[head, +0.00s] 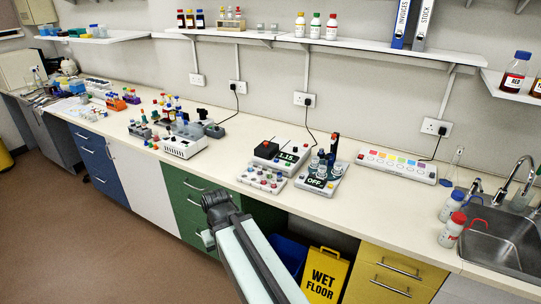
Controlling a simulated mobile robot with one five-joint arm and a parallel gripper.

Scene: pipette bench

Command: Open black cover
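A black block-shaped cover (266,149) sits on the left part of a pale device whose display (288,156) reads about 1.15. It looks closed, but it is small in view and I cannot make out a hinge. My gripper (214,199) is the dark end of my arm, in front of the green drawers and below the bench edge. It is to the left of the device, nearer to me, and apart from it. Its fingers are too small and dark to tell whether they are open.
A rack of coloured pieces (261,179) stands in front of the device. A unit marked OFF (318,180) holding vials is at its right. A white box (184,146) with small bottles stands left. The bench (222,154) is clear between. A yellow wet-floor sign (325,276) stands below.

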